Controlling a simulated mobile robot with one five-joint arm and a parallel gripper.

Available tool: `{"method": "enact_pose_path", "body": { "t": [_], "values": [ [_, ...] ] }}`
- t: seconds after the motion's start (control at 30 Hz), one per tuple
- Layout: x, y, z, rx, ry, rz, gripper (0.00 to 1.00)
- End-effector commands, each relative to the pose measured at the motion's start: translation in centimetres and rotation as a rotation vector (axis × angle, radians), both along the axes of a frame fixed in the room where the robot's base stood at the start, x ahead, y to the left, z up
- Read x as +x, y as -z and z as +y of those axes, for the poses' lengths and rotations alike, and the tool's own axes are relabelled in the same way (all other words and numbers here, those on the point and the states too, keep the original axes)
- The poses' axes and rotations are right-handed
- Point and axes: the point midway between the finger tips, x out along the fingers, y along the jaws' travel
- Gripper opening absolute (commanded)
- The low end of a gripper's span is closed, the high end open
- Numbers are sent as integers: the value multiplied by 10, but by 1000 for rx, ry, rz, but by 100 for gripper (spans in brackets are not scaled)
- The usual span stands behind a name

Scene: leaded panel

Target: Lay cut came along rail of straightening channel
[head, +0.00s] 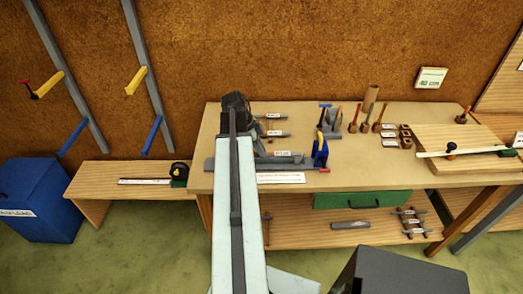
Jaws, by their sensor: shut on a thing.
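My gripper (236,104) is a dark block at the far end of my pale arm, over the back left part of the workbench (345,120). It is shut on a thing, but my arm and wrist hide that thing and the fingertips. A long grey rail, which looks like the straightening channel (286,161), lies along the front left of the bench top. My arm crosses over it and hides part of its length. A blue clamp-like tool (320,151) stands at its right end. I cannot make out the cut came.
Short grey pieces with labels (276,134) lie behind the rail. A low bench (115,178) with a tape measure (180,174) and a blue bin (40,200) are at left.

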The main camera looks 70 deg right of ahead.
Motion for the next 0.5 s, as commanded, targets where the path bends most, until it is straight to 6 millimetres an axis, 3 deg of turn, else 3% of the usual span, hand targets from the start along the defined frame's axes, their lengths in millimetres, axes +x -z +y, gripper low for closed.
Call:
{"method": "enact_pose_path", "body": {
  "t": [0.47, 0.5],
  "values": [
    [-1, 6, 0, 0, 1, 0, 0],
    [-1, 6, 0, 1, 1, 0, 17]
  ]
}}
